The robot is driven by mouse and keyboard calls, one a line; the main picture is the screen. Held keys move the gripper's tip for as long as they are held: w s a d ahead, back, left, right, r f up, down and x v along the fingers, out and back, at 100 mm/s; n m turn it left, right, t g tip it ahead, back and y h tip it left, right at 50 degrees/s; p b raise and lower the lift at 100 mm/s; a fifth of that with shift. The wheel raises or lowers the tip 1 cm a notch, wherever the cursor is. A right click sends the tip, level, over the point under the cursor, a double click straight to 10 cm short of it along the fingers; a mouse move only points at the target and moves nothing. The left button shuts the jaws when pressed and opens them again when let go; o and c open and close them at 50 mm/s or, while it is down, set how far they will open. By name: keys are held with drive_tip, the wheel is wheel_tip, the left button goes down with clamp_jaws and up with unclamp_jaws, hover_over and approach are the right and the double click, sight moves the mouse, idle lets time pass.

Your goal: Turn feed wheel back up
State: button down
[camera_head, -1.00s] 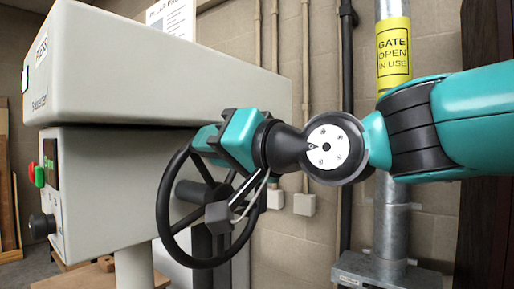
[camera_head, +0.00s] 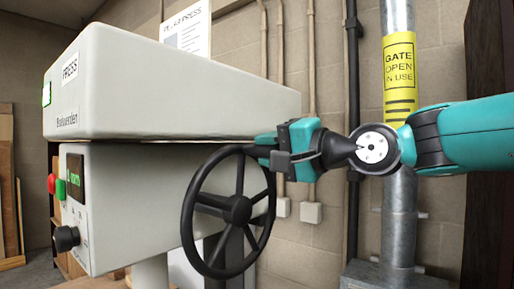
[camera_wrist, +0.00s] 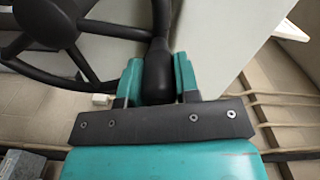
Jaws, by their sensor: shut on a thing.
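The black feed wheel (camera_head: 237,210) is mounted on the side of the pale press (camera_head: 165,85), with several spokes and a central hub. My gripper (camera_head: 270,150) is at the wheel's upper right rim. In the wrist view the two teal fingers of my gripper (camera_wrist: 158,78) are shut on a dark rounded handle (camera_wrist: 158,75) at the rim, one finger on each side. The feed wheel (camera_wrist: 45,25) fills the upper left of the wrist view. In the head view my gripper hides the handle.
The press front carries a lit display (camera_head: 75,177), a green button (camera_head: 60,189), a red button (camera_head: 51,184) and a black knob (camera_head: 66,238). A grey duct (camera_head: 398,220) with a yellow gate sign (camera_head: 399,72) stands at the right, behind my arm. Thin pipes run up the block wall.

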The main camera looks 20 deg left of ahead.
drive_tip(key=shift+w+d+f, duration=0.1)
drive_tip(key=shift+w, duration=0.2)
drive_tip(key=c, duration=0.8)
unclamp_jaws()
drive_tip(key=shift+c, duration=0.2)
drive_tip(key=b+v, duration=0.7)
drive_tip(key=v, duration=1)
drive_tip(key=shift+d+b, duration=0.25)
drive_tip(key=shift+b, duration=0.15)
